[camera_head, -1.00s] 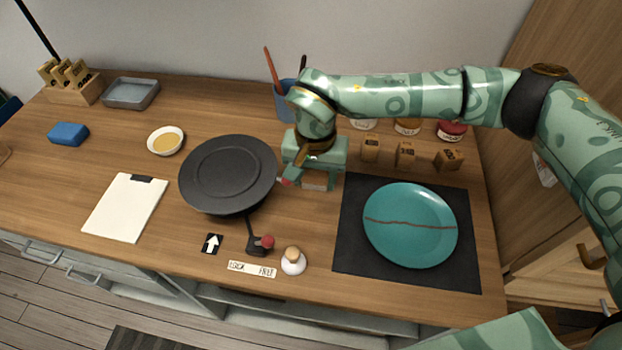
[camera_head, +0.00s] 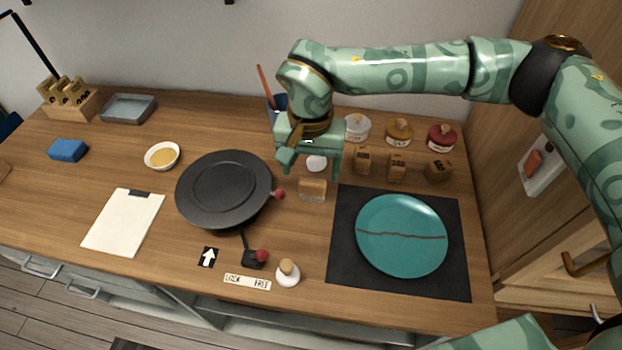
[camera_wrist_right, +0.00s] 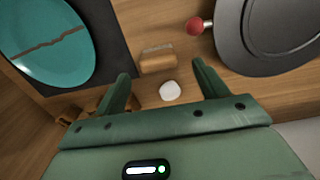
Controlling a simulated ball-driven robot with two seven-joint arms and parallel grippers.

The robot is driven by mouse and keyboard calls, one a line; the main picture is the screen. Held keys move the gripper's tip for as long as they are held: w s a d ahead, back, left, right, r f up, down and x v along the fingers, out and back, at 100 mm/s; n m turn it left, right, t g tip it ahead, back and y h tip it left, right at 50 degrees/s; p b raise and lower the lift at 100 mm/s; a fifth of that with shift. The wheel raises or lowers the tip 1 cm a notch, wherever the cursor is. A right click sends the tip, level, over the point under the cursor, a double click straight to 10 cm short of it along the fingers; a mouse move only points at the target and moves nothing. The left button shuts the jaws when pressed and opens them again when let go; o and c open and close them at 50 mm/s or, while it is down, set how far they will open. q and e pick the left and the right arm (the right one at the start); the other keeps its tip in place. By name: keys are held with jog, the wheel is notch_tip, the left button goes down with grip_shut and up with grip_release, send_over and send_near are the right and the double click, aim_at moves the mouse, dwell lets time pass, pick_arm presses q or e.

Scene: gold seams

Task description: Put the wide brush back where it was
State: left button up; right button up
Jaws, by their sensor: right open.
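A short wooden block with a pale edge, which looks like the wide brush (camera_head: 312,189), rests on the table between the black round turntable (camera_head: 222,187) and the dark mat (camera_head: 345,265). It also shows in the right wrist view (camera_wrist_right: 157,60), just beyond my fingertips. My right gripper (camera_head: 310,163) is open and empty behind and above it, apart from it. In the right wrist view its two fingers (camera_wrist_right: 160,72) are spread wide. A small white round thing (camera_head: 316,163) shows between them. My left gripper is out of view.
A blue cup (camera_head: 272,112) with a red handle in it stands behind my right gripper, partly hidden. Lidded jars (camera_head: 398,131) and small wooden blocks (camera_head: 397,168) stand to the right. A teal plate (camera_head: 402,215) with a brown seam lies on the mat.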

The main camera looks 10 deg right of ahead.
aim_at(310, 183)
notch_tip(310, 183, up, 5)
jog(key=shift+p, duration=0.35)
